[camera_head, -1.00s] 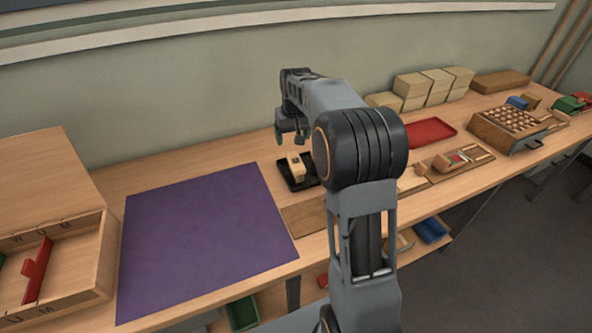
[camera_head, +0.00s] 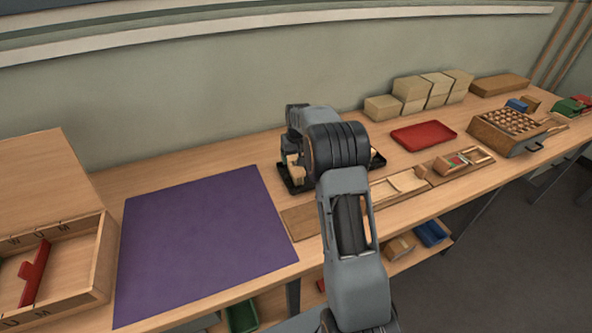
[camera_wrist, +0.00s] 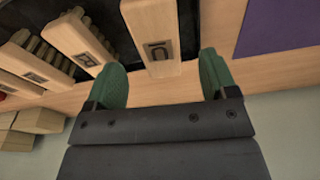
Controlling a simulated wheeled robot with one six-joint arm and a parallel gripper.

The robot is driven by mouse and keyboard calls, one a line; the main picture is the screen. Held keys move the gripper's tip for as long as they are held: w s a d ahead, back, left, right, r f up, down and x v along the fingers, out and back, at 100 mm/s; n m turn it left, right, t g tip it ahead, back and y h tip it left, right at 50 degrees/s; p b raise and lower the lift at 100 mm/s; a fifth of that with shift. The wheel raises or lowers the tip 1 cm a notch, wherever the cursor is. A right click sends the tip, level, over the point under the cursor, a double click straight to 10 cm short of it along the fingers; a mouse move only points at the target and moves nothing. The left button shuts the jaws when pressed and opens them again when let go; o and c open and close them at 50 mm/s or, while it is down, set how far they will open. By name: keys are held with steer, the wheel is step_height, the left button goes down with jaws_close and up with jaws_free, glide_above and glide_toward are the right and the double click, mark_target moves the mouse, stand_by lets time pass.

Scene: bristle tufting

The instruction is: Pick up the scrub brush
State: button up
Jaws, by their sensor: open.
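My gripper (camera_head: 292,160) is open over the black tray (camera_head: 283,180) in the head view, partly hiding it. A pale wooden block (camera_head: 297,174) shows just under the jaws. In the wrist view, the end of a wooden block with a dark label (camera_wrist: 155,35) lies between the green fingertips of my gripper (camera_wrist: 161,62), with a gap on each side. Two more labelled wooden pieces (camera_wrist: 77,42) (camera_wrist: 30,66) lie to its left, with tufts beside them. Which piece is the scrub brush I cannot tell for sure.
A purple mat (camera_head: 205,240) lies left of the tray. A wooden box with a red divider (camera_head: 95,275) stands at far left. A red tray (camera_head: 424,135), wooden trays (camera_head: 400,186) and stacked blocks (camera_head: 411,90) are to the right. The wall is close behind.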

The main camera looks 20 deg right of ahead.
mark_target(295, 163)
steer(key=shift+w+d+f, duration=0.1)
steer(key=shift+w+f, duration=0.05)
steer(key=shift+f, duration=1.1)
steer(key=shift+w+f, duration=0.15)
steer(key=shift+f, duration=1.1)
steer(key=shift+c, duration=0.4)
steer(key=c, duration=1)
steer(key=shift+r, duration=0.15)
